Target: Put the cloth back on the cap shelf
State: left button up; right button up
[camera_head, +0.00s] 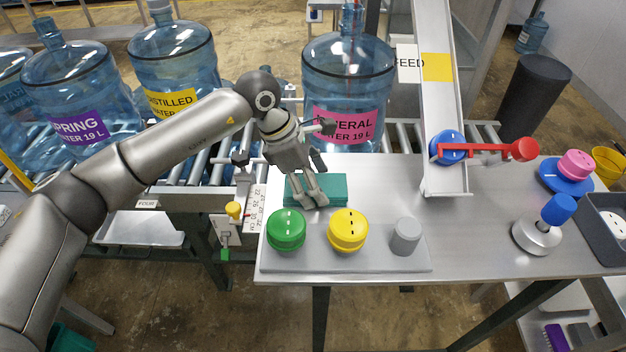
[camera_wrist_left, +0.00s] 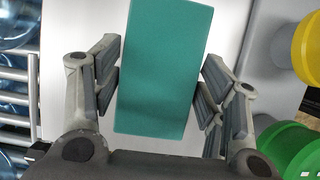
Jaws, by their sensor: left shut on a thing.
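The cloth (camera_head: 335,188) is a flat teal rectangle at the left part of the steel table, just behind the grey cap board. My left gripper (camera_head: 316,202) reaches down over it from behind and is shut on it. In the left wrist view the cloth (camera_wrist_left: 160,65) lies between the two fingers (camera_wrist_left: 158,85). I cannot tell whether it is clear of the tabletop. The grey board (camera_head: 385,262) carries a green cap (camera_head: 286,230), a yellow cap (camera_head: 348,230) and a small grey cylinder (camera_head: 406,236). I cannot tell which surface is the cap shelf. My right gripper is out of view.
Large water jugs (camera_head: 172,55) stand on the roller conveyor behind the table (camera_head: 480,230). A blue-knobbed stamp (camera_head: 540,235) and grey bin (camera_head: 603,235) are right. The table's middle is clear.

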pick_arm(q)
jog(key=o, duration=1)
jog(key=shift+r+p, duration=0.1)
jog(key=shift+p, duration=0.2)
jog(key=b+v, duration=0.3)
jog(key=v, duration=0.9)
jog(key=shift+b, duration=0.4)
